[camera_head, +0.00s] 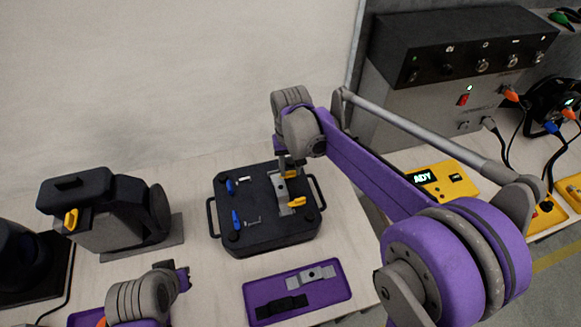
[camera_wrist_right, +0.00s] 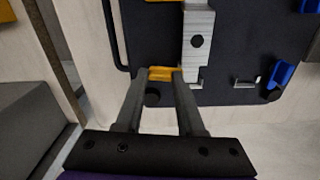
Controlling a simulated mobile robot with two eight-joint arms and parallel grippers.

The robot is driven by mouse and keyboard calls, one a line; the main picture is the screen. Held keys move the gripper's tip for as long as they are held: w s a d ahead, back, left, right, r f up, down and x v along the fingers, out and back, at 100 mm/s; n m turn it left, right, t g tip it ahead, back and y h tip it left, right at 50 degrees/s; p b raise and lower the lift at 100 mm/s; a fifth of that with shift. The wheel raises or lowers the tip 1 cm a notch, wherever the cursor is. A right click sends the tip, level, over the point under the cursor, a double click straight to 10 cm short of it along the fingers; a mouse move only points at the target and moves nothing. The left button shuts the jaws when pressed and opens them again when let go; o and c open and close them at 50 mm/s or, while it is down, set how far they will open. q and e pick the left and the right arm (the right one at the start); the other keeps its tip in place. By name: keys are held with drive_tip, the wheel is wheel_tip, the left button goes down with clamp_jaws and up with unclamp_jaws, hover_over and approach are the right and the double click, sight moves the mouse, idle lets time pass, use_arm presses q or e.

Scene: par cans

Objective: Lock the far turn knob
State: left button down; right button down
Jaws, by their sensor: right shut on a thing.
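A black fixture box (camera_head: 262,240) with side handles stands on the table. A silver bracket (camera_head: 281,197) lies on its top; it also shows in the wrist view (camera_wrist_right: 198,45). The near yellow turn knob (camera_head: 297,202) lies at the bracket's right side. The far yellow turn knob (camera_wrist_right: 161,73) is between my right gripper's fingertips (camera_wrist_right: 160,78) in the wrist view. My right gripper (camera_head: 289,168) is shut on it, and hides most of it from the head camera. My left gripper (camera_head: 184,278) is away from the box at lower left; its opening is unclear.
Two blue knobs (camera_head: 236,217) sit on the box's left side. A purple tray (camera_head: 297,314) with a silver and a black part lies in front. A grey and black device (camera_head: 115,215) stands left. A yellow panel (camera_head: 440,183) and large control unit (camera_head: 455,55) are right.

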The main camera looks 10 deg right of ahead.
drive_tip(key=shift+n, duration=0.6)
drive_tip(key=c, duration=0.8)
unclamp_jaws()
drive_tip(key=shift+r, duration=0.15)
wheel_tip(320, 180, up, 11)
drive_tip(key=shift+f, duration=0.2)
